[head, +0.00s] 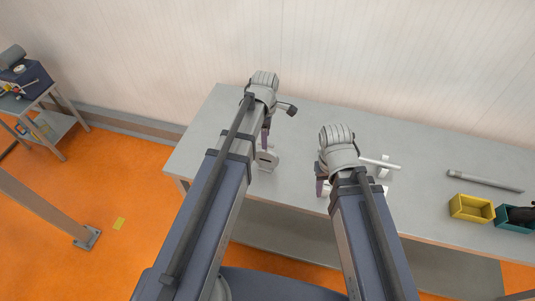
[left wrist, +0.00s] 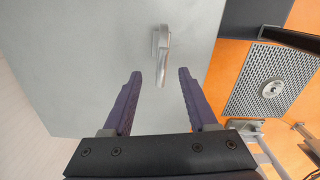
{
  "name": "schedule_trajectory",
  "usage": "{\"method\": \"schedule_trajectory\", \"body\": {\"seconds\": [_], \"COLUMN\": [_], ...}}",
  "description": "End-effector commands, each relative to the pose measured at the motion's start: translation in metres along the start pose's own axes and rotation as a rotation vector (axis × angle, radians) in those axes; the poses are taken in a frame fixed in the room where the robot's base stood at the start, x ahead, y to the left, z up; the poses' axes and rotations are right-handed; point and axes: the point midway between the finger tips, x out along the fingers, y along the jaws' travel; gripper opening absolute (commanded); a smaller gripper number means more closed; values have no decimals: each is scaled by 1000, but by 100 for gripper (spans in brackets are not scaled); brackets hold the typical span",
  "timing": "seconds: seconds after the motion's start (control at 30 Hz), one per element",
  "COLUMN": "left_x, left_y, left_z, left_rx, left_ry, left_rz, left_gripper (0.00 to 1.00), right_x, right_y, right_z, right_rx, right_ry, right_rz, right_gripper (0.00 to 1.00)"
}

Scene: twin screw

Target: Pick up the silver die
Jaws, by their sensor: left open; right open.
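The silver die (head: 267,160) appears to be the small pale grey piece with a dark slot, standing on the grey table (head: 210,128) near its front left. In the left wrist view the die (left wrist: 162,52) shows nearly edge-on, and its near end lies between the two fingertips in the picture. My left gripper (left wrist: 160,74) is open, with purple fingers either side of it. In the head view my left gripper (head: 265,140) is at the die, partly hidden by its wrist; I cannot tell its height above it. My right gripper (head: 321,183) is open near the table's front edge.
A white T-shaped piece (head: 382,163) lies just right of my right gripper. A grey rod (head: 485,181), a yellow bin (head: 471,208) and a teal bin (head: 515,224) holding something dark are further right. A side table (head: 45,98) with equipment stands far left.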

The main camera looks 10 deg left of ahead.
Motion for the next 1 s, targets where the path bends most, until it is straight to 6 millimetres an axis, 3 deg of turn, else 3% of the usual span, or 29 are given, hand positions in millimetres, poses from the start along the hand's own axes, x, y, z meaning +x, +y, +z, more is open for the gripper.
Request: {"method": "schedule_trajectory", "body": {"seconds": [0.27,0.6,0.83,1.0], "left_x": [1,28,28,42], "left_y": [0,-1,-2,-4], "left_z": [0,0,0,0], "left_rx": [1,1,1,2], "left_ry": [0,0,0,0], "left_rz": [0,0,0,0], "left_gripper": [59,59,59,59], "right_x": [1,27,28,42], "right_y": [0,-3,-3,-4], "right_z": [0,-2,-2,-2], "right_rx": [0,-1,-1,0], "right_ry": [0,0,0,0], "right_rz": [0,0,0,0], "right_gripper": [50,50,50,50]}}
